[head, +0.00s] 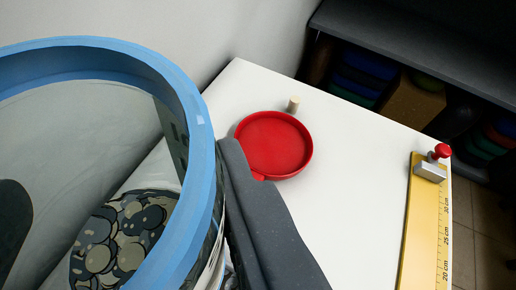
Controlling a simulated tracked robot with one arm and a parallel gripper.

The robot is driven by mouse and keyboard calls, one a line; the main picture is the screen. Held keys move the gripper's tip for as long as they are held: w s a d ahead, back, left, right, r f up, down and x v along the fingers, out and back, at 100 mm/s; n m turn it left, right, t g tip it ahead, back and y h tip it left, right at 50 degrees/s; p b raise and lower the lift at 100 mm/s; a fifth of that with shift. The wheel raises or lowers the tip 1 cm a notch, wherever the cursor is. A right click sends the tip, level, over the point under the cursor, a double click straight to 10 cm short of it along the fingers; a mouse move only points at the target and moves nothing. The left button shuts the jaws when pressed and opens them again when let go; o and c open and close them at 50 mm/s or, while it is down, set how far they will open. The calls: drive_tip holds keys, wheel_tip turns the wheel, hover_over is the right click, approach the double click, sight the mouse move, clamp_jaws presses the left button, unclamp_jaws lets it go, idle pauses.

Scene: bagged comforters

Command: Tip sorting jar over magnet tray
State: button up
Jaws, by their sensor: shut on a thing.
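The sorting jar (201,120) is a large clear jar with a blue rim, close to the camera on the left and cut off by the picture's edge. Grey, tan and dark rounded pieces (110,240) lie in its lower part. My gripper (125,185) is shut on the jar. One dark grey finger lies against its right side, and a dark shape at the far left edge may be the other. The magnet tray (273,145), a round red dish, sits on the white table beyond the finger, right of the jar. It looks empty; the finger's tip is near its left edge.
A yellow ruler board (428,225) with a metal slider and red knob (442,151) lies along the white table's (350,200) right side. A small beige peg (293,104) stands behind the tray. A dark shelf (430,60) holds folded bundles behind. The table's middle is clear.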

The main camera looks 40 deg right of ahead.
drive_tip(key=w+d+f+n+y+b, duration=0.5)
drive_tip(key=f+b, duration=0.3)
drive_tip(key=b, duration=0.3)
drive_tip(key=s+d+f+b, duration=0.1)
drive_tip(key=d+f+b, duration=0.2)
drive_tip(key=d, duration=0.3)
drive_tip(key=s+d+f+y+b, duration=0.1)
drive_tip(key=d+f+b, duration=0.2)
drive_tip(key=d, duration=0.4)
drive_tip(key=s+d+f+n+y+b, duration=0.1)
drive_tip(key=d+f+b, duration=0.2)
drive_tip(key=d, duration=0.3)
drive_tip(key=shift+d+b, duration=0.4)
drive_tip(key=shift+c, duration=0.3)
drive_tip(key=shift+w+a+r+n+g+h, duration=0.2)
drive_tip(key=shift+w+a+g, duration=0.15)
drive_tip(key=shift+w+a, duration=0.2)
drive_tip(key=shift+w+a+r+n+g+h, duration=0.1)
drive_tip(key=shift+w+a+r+n+g, duration=0.1)
drive_tip(key=shift+w+a+g, duration=0.3)
drive_tip(key=shift+w+a+r+g+h, duration=0.25)
drive_tip(key=shift+a+r+h, duration=0.15)
drive_tip(key=shift+r+h, duration=0.1)
